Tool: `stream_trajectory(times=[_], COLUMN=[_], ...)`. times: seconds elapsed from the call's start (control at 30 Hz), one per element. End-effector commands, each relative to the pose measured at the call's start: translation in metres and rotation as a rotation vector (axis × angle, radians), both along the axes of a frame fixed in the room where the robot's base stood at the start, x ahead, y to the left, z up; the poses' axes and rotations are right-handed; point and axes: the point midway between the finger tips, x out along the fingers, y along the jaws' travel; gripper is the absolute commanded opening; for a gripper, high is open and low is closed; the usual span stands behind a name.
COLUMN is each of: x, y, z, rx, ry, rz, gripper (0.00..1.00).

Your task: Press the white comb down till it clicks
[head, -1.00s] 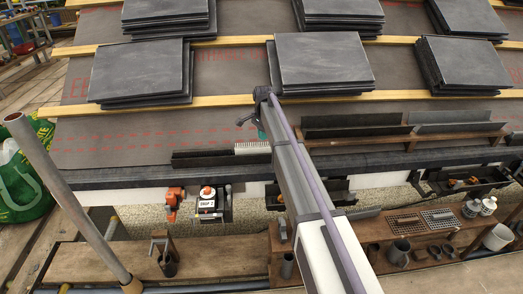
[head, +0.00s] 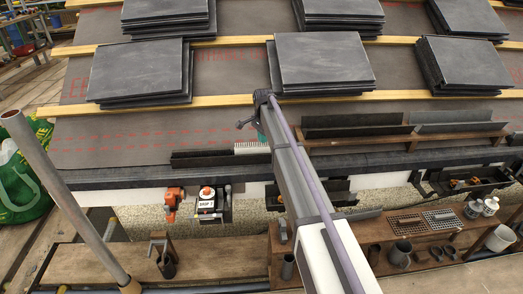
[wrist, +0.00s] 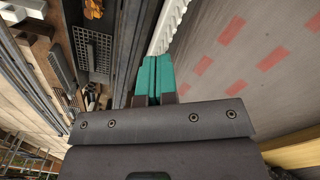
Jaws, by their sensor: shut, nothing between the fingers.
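The white comb (head: 252,148) is a short toothed strip at the roof's lower edge, at the right end of a black strip (head: 203,158). In the wrist view the white comb (wrist: 168,26) runs up to the top edge, just beyond my fingertips. My gripper (wrist: 154,76) has teal fingers, shut together with nothing between them. Their tips lie close to the comb's near end; I cannot tell if they touch it. In the head view only a bit of teal of my gripper (head: 262,134) shows beside my arm, which hides the comb's right end.
Stacks of dark slates (head: 140,70) rest on wooden battens (head: 150,106) upslope. A wooden rack (head: 400,139) holding dark strips stands right of my arm. A scaffold pole (head: 65,200) rises at the left. Grey underlay (head: 130,132) left of the comb is clear.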

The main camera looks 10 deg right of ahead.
Motion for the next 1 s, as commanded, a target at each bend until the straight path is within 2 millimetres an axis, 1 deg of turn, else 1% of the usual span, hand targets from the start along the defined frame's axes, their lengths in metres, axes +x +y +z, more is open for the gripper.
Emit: stream_trajectory(times=[0.07,0.5,0.57,1.0], x=[0.000,0.000,0.000,0.000], y=[0.000,0.000,0.000,0.000], z=[-0.002,0.001,0.005,0.053], rx=[0.000,0.000,0.000,0.000], ry=[0.000,0.000,0.000,0.000], rz=[0.000,0.000,0.000,0.000], gripper=[0.00,0.00,0.00,0.00])
